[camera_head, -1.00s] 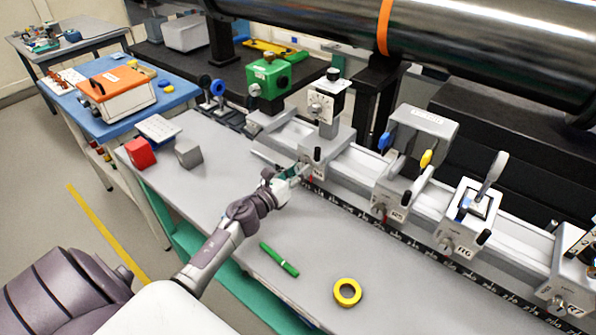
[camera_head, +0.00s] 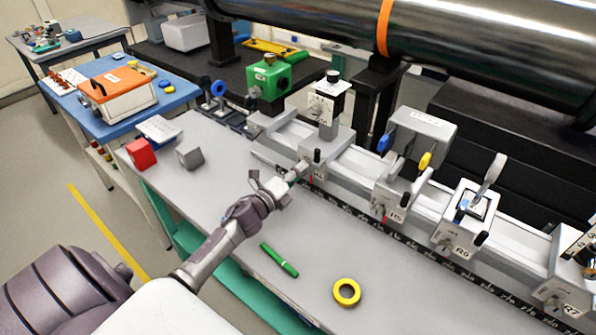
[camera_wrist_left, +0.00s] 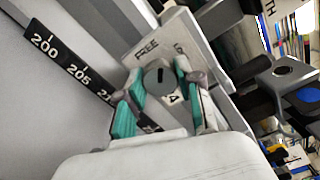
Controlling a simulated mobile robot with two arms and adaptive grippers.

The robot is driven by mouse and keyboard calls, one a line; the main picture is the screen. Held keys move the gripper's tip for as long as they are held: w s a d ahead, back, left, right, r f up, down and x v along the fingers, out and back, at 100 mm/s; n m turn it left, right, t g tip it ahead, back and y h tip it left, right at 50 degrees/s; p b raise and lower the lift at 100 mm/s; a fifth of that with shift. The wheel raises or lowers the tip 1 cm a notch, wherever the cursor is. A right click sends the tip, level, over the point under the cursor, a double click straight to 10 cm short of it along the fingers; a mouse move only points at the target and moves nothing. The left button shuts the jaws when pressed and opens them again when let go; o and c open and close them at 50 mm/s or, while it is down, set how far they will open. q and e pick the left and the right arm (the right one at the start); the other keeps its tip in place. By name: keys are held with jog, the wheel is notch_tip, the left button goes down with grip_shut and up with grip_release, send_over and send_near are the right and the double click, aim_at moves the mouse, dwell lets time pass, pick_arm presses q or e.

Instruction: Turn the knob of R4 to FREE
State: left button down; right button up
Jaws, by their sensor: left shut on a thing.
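The R4 carriage (camera_head: 314,170) stands on the rail in the middle of the head view, a light grey block with a black post on it. Its round grey knob (camera_wrist_left: 158,82) with a dark pointer mark shows in the left wrist view. The printed word FREE (camera_wrist_left: 146,48) is on the plate just above the knob. My left gripper (camera_head: 296,175) is at the front face of R4. In the left wrist view its teal fingertips (camera_wrist_left: 160,96) stand on both sides of the knob, shut on it. The fingers partly cover the other lettering. My right gripper is not in view.
Carriages R5 (camera_head: 396,200), R6 (camera_head: 458,240) and R7 (camera_head: 566,285) stand farther right along the rail. A green pen (camera_head: 279,260), a yellow ring (camera_head: 347,292), a red cube (camera_head: 140,153) and a grey cube (camera_head: 190,156) lie on the bench. The bench front is otherwise clear.

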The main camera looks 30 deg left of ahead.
pick_arm(q)
jog(key=shift+n+p, duration=0.8)
jog(key=shift+n, duration=3)
jog(key=c, duration=0.7)
grip_release()
jog(key=shift+c, duration=0.2)
jog(key=shift+s, duration=0.1)
jog(key=s+a, duration=0.1)
jog(key=s, duration=1)
jog(key=shift+s, duration=0.4)
jog(key=shift+f, duration=0.1)
